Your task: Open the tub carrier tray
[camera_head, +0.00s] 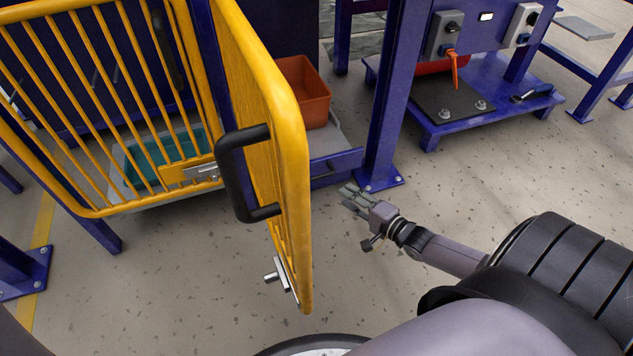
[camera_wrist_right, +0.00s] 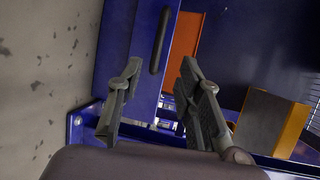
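The tub carrier tray (camera_head: 338,166) has a blue front and a grey top, and sits low behind the open yellow gate. An orange tub (camera_head: 306,92) stands on it. The gate hides the tray's left part. My right gripper (camera_head: 352,197) is in front of the tray, near the foot of the blue post. In the right wrist view its two fingers (camera_wrist_right: 160,90) are spread, with nothing held between them. A black bar handle (camera_wrist_right: 160,42) on a blue panel lies ahead of the fingers, apart from them. My left gripper is not in view.
The yellow gate leaf (camera_head: 290,190) with its black handle (camera_head: 238,172) stands open left of my right gripper. A blue post (camera_head: 388,110) rises just behind the gripper. A teal tub (camera_head: 165,155) sits behind the fixed yellow bars. Floor in front is clear.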

